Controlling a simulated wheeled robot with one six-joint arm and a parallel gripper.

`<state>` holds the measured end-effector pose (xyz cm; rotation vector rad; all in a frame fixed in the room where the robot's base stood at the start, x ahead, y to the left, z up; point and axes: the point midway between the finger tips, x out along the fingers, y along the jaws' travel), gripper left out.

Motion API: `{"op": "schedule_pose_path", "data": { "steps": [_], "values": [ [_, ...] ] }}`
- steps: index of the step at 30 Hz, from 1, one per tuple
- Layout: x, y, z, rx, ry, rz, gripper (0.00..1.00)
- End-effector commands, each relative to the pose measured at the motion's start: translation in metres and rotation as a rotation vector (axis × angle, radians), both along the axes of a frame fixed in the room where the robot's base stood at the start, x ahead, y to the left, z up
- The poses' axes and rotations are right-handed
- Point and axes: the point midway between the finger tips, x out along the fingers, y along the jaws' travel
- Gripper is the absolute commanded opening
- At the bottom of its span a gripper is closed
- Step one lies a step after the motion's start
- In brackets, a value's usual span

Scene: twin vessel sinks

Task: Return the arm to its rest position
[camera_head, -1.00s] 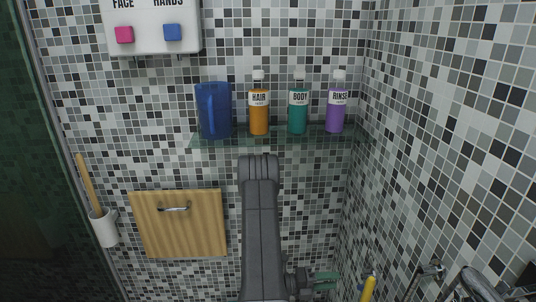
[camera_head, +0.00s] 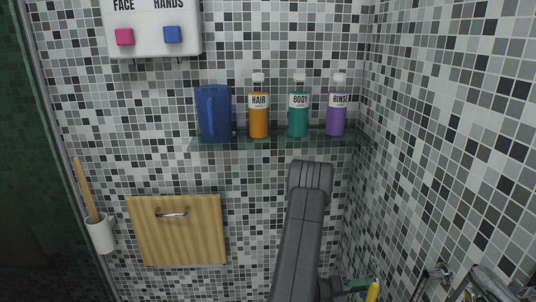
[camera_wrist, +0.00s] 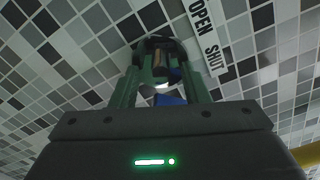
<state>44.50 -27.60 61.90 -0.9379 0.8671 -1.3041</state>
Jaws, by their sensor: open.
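My arm (camera_head: 303,225) reaches up in front of the tiled wall in the head view, below the shelf. My gripper is at the lower right, where only part of its green fingers (camera_head: 364,286) shows near the bottom edge. In the wrist view my gripper (camera_wrist: 163,66) has its two green fingers apart. A dark rounded shape with a small blue part shows at and beyond the fingertips; I cannot tell what it is or whether it touches them. I see nothing clearly held.
A glass shelf (camera_head: 278,143) holds a blue jug (camera_head: 213,114) and orange (camera_head: 259,118), teal (camera_head: 298,117) and purple (camera_head: 336,116) bottles. A wooden panel (camera_head: 180,232) is at left. An OPEN/SHUT label (camera_wrist: 208,38) is on the wall. Metal fittings (camera_head: 436,274) stand at lower right.

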Motion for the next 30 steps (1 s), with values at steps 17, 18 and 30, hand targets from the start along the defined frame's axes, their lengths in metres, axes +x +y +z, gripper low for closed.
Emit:
{"op": "schedule_pose_path", "data": {
  "steps": [17, 18, 30],
  "values": [
    [0.0003, 0.0002, -0.0038, 0.04, -0.511, 0.0, 0.42],
    [0.0004, 0.0002, -0.0035, 0.042, -0.531, 0.0, 0.42],
    [0.0004, 0.0002, -0.0005, 0.047, -0.59, -0.001, 0.42]
  ]
}}
